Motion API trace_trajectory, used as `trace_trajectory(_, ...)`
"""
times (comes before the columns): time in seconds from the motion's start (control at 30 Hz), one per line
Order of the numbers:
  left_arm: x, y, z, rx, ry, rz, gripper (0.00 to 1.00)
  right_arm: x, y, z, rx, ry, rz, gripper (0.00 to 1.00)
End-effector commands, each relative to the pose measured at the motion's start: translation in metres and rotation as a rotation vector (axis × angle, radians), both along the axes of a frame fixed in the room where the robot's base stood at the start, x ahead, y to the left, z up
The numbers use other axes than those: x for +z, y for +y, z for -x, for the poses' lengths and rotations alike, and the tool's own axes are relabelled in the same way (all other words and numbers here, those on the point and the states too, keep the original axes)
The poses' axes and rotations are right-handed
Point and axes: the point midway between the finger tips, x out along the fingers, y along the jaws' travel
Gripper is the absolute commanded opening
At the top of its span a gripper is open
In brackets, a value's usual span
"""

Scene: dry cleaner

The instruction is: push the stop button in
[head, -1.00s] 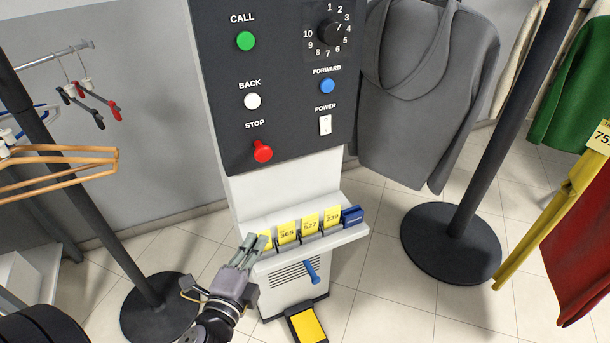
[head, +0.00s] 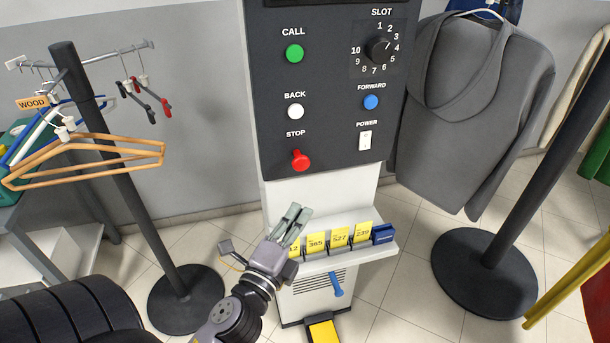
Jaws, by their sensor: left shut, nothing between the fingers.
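The red stop button (head: 300,160) is a mushroom-shaped knob at the lower left of the dark control panel (head: 335,120), under the label STOP. It stands out from the panel face. My left gripper (head: 293,218) is shut and empty, with its fingers pointing up. In the picture it is below the stop button, in front of the left end of the ticket shelf, and apart from the button. My right gripper is not in view.
The panel also has a green button (head: 294,54), a white button (head: 295,112), a blue button (head: 371,102), a power switch (head: 365,141) and a dial (head: 379,50). Yellow tickets (head: 338,238) stand on the shelf. Hanger stands flank the machine; a grey garment (head: 465,100) hangs right.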

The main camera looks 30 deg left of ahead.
Motion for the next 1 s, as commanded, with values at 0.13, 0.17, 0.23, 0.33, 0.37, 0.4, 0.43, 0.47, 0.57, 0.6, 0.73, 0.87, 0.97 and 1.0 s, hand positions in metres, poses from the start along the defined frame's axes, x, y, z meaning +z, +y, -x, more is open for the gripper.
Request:
trace_trajectory(0.13, 0.009, 0.005, -0.032, -0.001, -0.003, -0.002, 0.00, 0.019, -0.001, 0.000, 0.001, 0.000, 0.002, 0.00)
trace_trajectory(0.17, 0.010, 0.006, -0.038, 0.000, -0.003, -0.001, 0.00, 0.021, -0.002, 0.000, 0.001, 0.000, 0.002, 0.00)
trace_trajectory(0.23, 0.010, 0.009, -0.053, 0.000, -0.003, -0.001, 0.00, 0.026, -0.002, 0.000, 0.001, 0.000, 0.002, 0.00)
trace_trajectory(0.33, 0.011, 0.013, -0.070, 0.000, -0.001, -0.003, 0.00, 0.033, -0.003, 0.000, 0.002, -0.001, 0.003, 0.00)
trace_trajectory(0.37, 0.012, 0.019, -0.072, 0.001, 0.000, -0.004, 0.00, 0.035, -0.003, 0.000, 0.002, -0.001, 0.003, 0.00)
trace_trajectory(0.4, 0.012, 0.024, -0.075, 0.001, 0.002, -0.004, 0.00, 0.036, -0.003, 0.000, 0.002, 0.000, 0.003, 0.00)
trace_trajectory(0.43, 0.012, 0.028, -0.077, 0.001, 0.001, -0.003, 0.00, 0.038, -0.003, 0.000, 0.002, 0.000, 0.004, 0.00)
trace_trajectory(0.47, 0.012, 0.030, -0.079, 0.001, 0.001, -0.002, 0.00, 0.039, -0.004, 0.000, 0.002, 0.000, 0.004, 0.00)
trace_trajectory(0.57, 0.012, 0.038, -0.085, 0.000, 0.000, -0.002, 0.00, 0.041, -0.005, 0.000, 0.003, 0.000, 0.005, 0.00)
trace_trajectory(0.6, 0.012, 0.040, -0.086, 0.000, 0.000, -0.001, 0.00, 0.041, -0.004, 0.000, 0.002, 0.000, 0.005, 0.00)
trace_trajectory(0.73, 0.011, 0.043, -0.088, 0.000, 0.001, 0.000, 0.00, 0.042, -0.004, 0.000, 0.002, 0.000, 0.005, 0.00)
trace_trajectory(0.87, 0.011, 0.043, -0.088, 0.000, 0.001, 0.000, 0.00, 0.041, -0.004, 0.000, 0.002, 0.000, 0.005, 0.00)
trace_trajectory(0.97, 0.011, 0.043, -0.088, 0.000, 0.001, 0.000, 0.00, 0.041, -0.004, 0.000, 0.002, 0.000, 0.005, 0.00)
trace_trajectory(1.0, 0.011, 0.043, -0.088, 0.000, 0.001, 0.000, 0.00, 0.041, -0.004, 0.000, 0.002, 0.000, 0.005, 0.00)
